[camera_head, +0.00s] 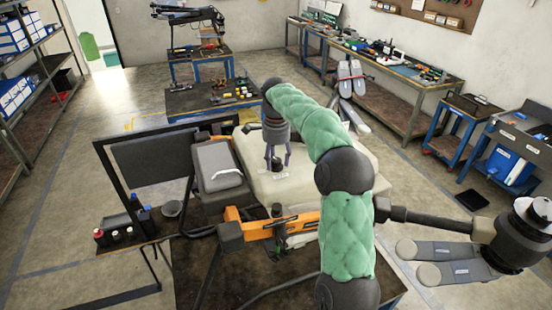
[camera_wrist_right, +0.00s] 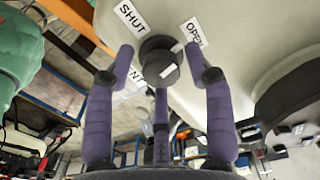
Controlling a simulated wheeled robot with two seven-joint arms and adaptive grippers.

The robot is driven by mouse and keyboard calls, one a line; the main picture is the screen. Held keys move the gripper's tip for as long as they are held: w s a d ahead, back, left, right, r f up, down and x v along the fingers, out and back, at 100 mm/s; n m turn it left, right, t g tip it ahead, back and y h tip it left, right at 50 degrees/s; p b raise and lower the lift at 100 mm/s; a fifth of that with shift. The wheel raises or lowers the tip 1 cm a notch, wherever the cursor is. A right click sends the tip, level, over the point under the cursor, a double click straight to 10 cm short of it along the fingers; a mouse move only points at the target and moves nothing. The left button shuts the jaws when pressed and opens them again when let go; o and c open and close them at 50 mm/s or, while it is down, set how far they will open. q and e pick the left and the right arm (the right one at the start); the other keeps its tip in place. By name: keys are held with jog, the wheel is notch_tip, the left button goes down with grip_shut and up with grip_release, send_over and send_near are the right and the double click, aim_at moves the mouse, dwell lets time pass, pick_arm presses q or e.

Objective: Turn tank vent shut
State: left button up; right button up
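The tank (camera_head: 342,187) is a large cream body on the drone in the middle of the head view. The vent is a round black knob (camera_wrist_right: 155,58) with a white mark, between the SHUT label (camera_wrist_right: 131,18) and the OPEN label (camera_wrist_right: 193,33). A white line at the knob's edge points toward OPEN. The knob also shows small in the head view (camera_head: 276,182). My right gripper (camera_head: 277,165) points down just above it. In the right wrist view its purple fingers (camera_wrist_right: 160,78) are spread around the knob; contact cannot be told. My left gripper is not in view.
An orange drone arm (camera_head: 285,225) crosses in front of the tank. A grey box with a white handle (camera_head: 218,167) stands close left. A propeller motor (camera_head: 520,230) sticks out at right. Workbenches (camera_head: 415,92) line the back right wall.

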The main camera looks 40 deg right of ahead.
jog(key=c, duration=0.8)
jog(key=shift+n, duration=0.3)
jog(key=n+p, duration=0.2)
jog(key=shift+n, duration=0.3)
jog(key=n+p, duration=0.2)
jog(key=n, duration=0.1)
jog(key=shift+n, duration=0.4)
jog(key=n+p, duration=0.1)
jog(key=n, duration=0.3)
jog(key=shift+f, duration=0.1)
jog(key=shift+f+n+p, duration=0.1)
jog(key=shift+n+p, duration=0.5)
jog(key=shift+n, duration=0.9)
jog(key=shift+a, duration=0.1)
